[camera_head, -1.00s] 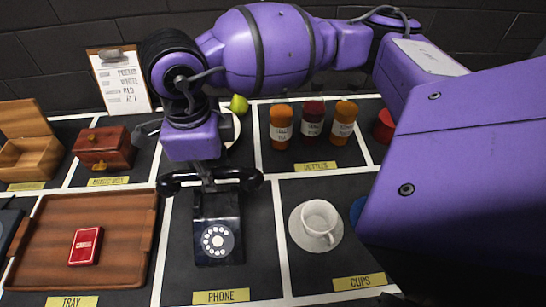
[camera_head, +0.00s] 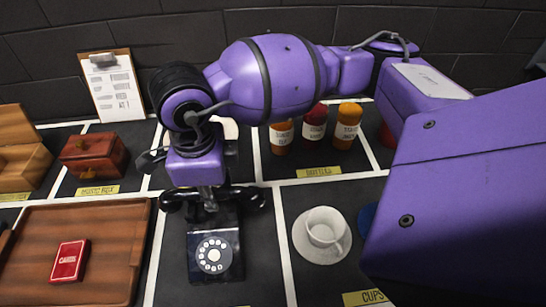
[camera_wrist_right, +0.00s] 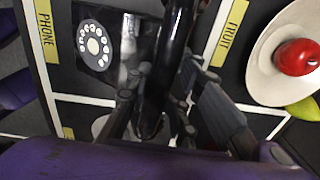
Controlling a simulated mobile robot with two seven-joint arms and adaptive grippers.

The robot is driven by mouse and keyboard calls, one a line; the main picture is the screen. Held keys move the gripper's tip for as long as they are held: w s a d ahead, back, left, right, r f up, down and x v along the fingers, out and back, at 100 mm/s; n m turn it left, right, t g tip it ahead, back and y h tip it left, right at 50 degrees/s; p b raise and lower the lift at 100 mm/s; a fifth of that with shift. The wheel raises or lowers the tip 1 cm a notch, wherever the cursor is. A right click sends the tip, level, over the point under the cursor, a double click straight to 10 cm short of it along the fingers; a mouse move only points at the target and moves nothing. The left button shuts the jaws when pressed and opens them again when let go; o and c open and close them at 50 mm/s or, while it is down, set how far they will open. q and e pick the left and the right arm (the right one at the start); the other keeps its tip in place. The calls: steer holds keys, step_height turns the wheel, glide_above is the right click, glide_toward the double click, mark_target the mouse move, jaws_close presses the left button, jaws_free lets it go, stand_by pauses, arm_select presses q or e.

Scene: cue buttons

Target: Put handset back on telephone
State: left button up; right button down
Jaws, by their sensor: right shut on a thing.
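The black telephone (camera_head: 214,256) with its white dial stands in the phone section in the head view. It also shows in the right wrist view (camera_wrist_right: 97,42). My right gripper (camera_head: 208,203) is shut on the black handset (camera_head: 245,196), around its middle, at the back edge of the telephone body. The handset lies crosswise in the head view. In the right wrist view the handset (camera_wrist_right: 172,50) runs between the fingers. I cannot tell whether it touches the cradle, which the gripper and handset partly hide. My left gripper is not in view.
A wooden tray (camera_head: 112,279) with a red card box (camera_head: 70,262) is at the left. A white cup (camera_head: 323,228) on a saucer stands right of the telephone. Several bottles (camera_head: 314,122) stand behind. A bowl (camera_wrist_right: 262,72) with a red apple (camera_wrist_right: 298,57) shows in the wrist view.

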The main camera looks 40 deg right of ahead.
steer(key=f, duration=0.2)
steer(key=s, duration=0.1)
steer(key=shift+a+f+g, duration=0.25)
steer(key=shift+f+g, duration=0.15)
steer(key=c, duration=1.9)
jaws_free()
steer(key=shift+r, duration=0.25)
steer(key=o, duration=0.5)
steer(key=shift+w+r, duration=0.1)
step_height(320, 180, up, 11)
steer(key=shift+f, duration=0.1)
steer(key=shift+r, duration=0.65)
